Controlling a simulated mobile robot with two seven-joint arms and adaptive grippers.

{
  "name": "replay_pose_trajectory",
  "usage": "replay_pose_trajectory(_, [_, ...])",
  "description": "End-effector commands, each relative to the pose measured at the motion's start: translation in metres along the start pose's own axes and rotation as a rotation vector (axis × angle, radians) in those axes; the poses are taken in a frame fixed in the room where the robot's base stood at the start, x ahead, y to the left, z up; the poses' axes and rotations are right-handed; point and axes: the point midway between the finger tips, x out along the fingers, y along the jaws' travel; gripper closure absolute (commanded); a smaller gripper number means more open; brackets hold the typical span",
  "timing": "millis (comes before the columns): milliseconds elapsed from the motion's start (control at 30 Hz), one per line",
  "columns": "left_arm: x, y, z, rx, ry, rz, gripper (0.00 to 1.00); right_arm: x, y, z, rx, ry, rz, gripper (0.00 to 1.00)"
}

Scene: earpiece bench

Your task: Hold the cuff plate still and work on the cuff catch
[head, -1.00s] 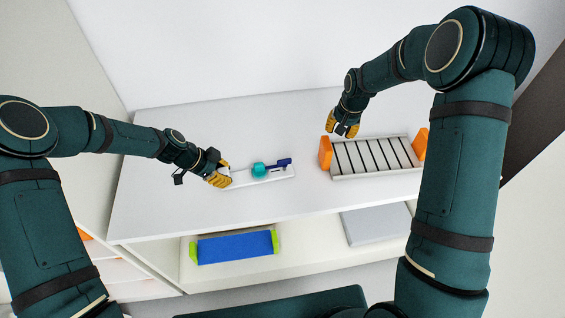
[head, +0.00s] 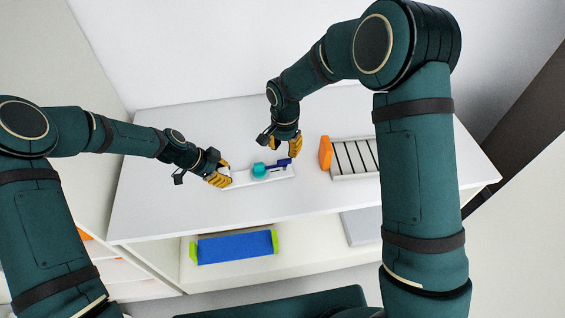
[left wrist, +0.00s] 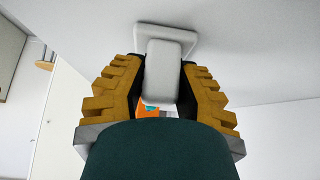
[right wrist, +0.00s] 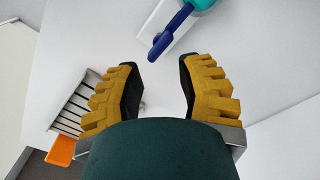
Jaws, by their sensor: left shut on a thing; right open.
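The cuff plate (head: 246,181) is a long white plate lying on the bench. The cuff catch has a teal round body (head: 260,170) with a dark blue lever (head: 282,163) pointing right. The lever also shows in the right wrist view (right wrist: 168,34). My left gripper (head: 222,178) is shut on the white block (left wrist: 162,75) at the plate's left end. My right gripper (head: 290,147) is open and empty above the lever's free end. In the right wrist view the lever tip lies beyond and between its open fingers, apart from them.
A slatted grey rack (head: 350,158) with an orange end (head: 325,153) stands right of the plate. A blue box with green ends (head: 235,247) is on the shelf below, beside a grey slab (head: 358,229). The bench left of the plate is clear.

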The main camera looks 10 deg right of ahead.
Motion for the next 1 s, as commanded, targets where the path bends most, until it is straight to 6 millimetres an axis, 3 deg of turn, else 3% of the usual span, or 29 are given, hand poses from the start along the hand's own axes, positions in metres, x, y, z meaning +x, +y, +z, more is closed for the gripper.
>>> replay_pose_trajectory(567, [0.001,0.001,0.003,-0.003,-0.003,0.001,1.0,0.0,0.0,0.0,0.812,0.0,-0.001,0.63])
replay_pose_trajectory(1000, [0.001,0.001,0.003,-0.003,-0.003,0.001,1.0,0.041,0.0,0.0,0.824,-0.001,0.001,0.63])
